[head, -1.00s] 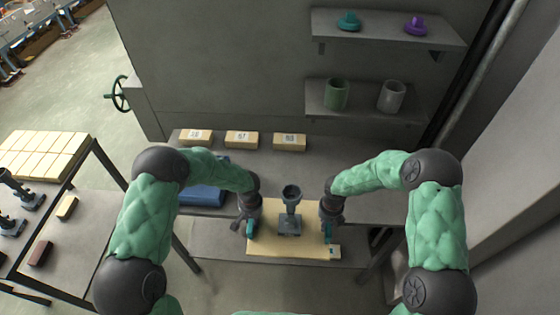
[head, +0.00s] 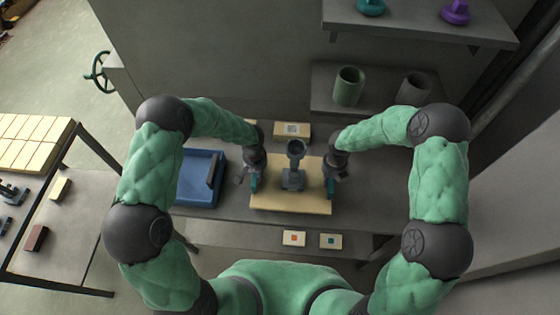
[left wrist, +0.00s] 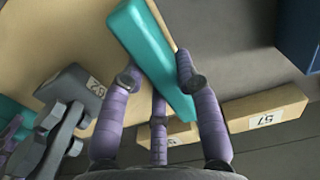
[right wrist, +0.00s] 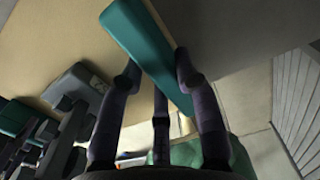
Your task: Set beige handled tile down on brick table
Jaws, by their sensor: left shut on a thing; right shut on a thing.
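The beige tile (head: 265,198) is a flat slab with a teal handle at each side and a grey cup-topped stand (head: 294,178) on its middle. It lies level over the grey table (head: 345,205), behind its front edge. Whether it touches the tabletop I cannot tell. My left gripper (head: 253,180) is shut on the left teal handle, which fills the left wrist view (left wrist: 150,60). My right gripper (head: 331,182) is shut on the right teal handle, seen in the right wrist view (right wrist: 150,55).
A blue tray (head: 188,201) stands left of the tile. A labelled beige brick (head: 292,130) lies behind it; brick 57 (left wrist: 265,108) shows in the left wrist view. Two small marked blocks (head: 293,239) (head: 330,241) lie in front, lower. Shelves hang behind; another table (head: 70,240) stands left.

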